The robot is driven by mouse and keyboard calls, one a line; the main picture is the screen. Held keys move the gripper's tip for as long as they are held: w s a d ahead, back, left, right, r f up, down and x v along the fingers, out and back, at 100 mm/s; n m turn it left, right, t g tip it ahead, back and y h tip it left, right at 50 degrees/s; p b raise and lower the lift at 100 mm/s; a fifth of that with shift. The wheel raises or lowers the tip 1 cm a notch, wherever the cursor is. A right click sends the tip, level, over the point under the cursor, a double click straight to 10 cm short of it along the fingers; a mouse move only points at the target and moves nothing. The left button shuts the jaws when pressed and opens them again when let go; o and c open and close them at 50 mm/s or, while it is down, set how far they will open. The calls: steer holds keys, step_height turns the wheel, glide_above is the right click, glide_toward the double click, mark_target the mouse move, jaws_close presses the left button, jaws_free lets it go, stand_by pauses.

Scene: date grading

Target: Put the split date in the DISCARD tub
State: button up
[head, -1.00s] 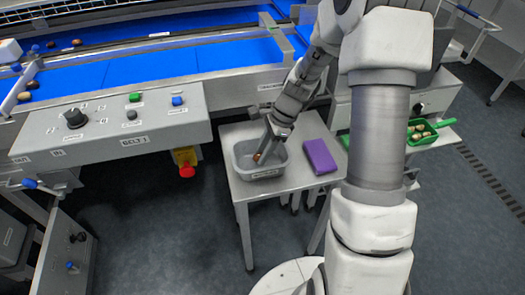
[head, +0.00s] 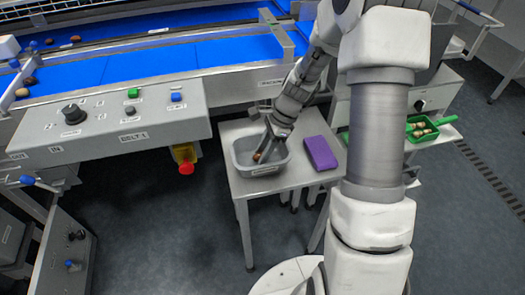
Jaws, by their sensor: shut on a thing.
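A grey tub (head: 262,171) with a small label on its front stands on a small metal table; the label is too small to read. My gripper (head: 262,152) points down into the tub's opening from the upper right. It is shut on a small brown date (head: 257,156), which shows at the fingertips within the tub's rim. I cannot tell whether the date touches the tub's floor, and its split is too small to make out.
A purple block (head: 320,153) lies on the small table (head: 285,183), right of the tub. A blue conveyor (head: 160,65) with several dates at its left end runs behind. A control panel (head: 110,122) with a red button (head: 187,168) stands left. A green scoop (head: 421,131) sits at right.

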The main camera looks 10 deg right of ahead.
steer(key=shift+f, duration=0.45)
stand_by(0.3)
steer(key=o, duration=0.9)
steer(key=shift+c, duration=0.2)
steer(key=shift+r, duration=0.1)
steer(key=p+v, duration=0.3)
steer(key=v, duration=1.4)
steer(key=shift+d+r+p, duration=0.15)
steer(key=shift+r+p, duration=0.05)
steer(key=shift+p, duration=0.15)
steer(key=s+a+r+n+t+h+p, duration=0.2)
steer(key=s+a+r+n+p, duration=0.1)
steer(key=s+r+n, duration=0.6)
steer(key=s+a+r+n+t+h+p, duration=0.2)
steer(key=s+r+n+p, duration=0.3)
steer(key=s+r+n, duration=0.4)
step_height(320, 180, up, 4)
steer(key=shift+s+a+r+t+p, duration=0.15)
steer(key=shift+s+a+t+p, duration=0.25)
steer(key=shift+s+t, duration=0.65)
